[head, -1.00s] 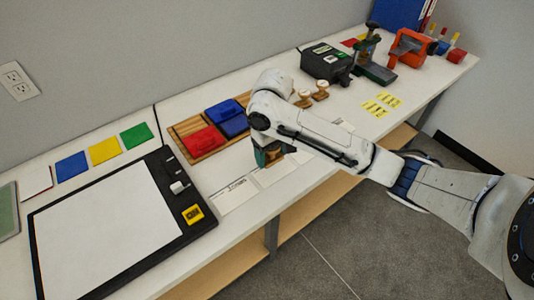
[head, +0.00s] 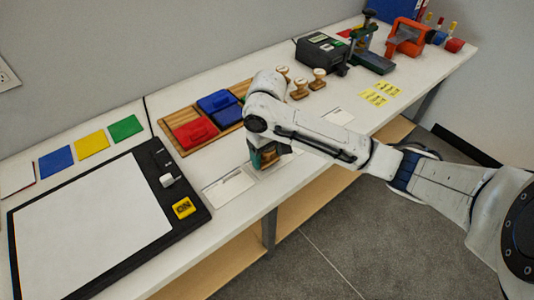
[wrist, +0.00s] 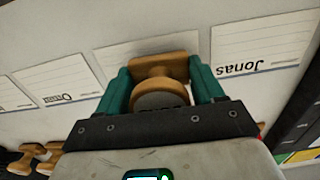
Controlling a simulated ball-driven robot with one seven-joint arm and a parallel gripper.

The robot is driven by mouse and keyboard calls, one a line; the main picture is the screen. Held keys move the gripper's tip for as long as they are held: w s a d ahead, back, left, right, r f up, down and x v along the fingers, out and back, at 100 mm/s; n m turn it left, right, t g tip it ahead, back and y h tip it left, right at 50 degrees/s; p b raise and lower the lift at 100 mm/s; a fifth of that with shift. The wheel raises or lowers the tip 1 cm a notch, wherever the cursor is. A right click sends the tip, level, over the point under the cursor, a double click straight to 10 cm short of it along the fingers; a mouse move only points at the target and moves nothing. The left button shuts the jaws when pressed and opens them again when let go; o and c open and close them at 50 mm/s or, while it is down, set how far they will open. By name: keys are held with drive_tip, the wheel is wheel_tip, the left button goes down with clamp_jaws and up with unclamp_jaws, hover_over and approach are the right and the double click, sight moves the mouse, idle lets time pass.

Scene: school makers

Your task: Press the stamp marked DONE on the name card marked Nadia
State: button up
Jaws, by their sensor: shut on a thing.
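My gripper (head: 262,157), with teal fingers (wrist: 160,88), is shut on a wooden stamp (wrist: 160,72). I cannot make out the name Nadia.
Several wooden stamps (head: 317,79) stand behind my arm. A wooden tray (head: 172,125) holds red (head: 195,132) and blue (head: 220,107) pads. A black-framed board (head: 92,222) lies at the left. A black device (head: 320,53) and yellow labels (head: 380,94) are farther right. The table's front edge is close to the cards.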

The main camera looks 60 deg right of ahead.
drive_tip(key=shift+f+b, duration=0.3)
drive_tip(key=shift+f, duration=0.45)
idle(1.2)
drive_tip(key=shift+r, duration=0.1)
drive_tip(key=shift+r+p, duration=2.45)
drive_tip(key=shift+p, duration=0.1)
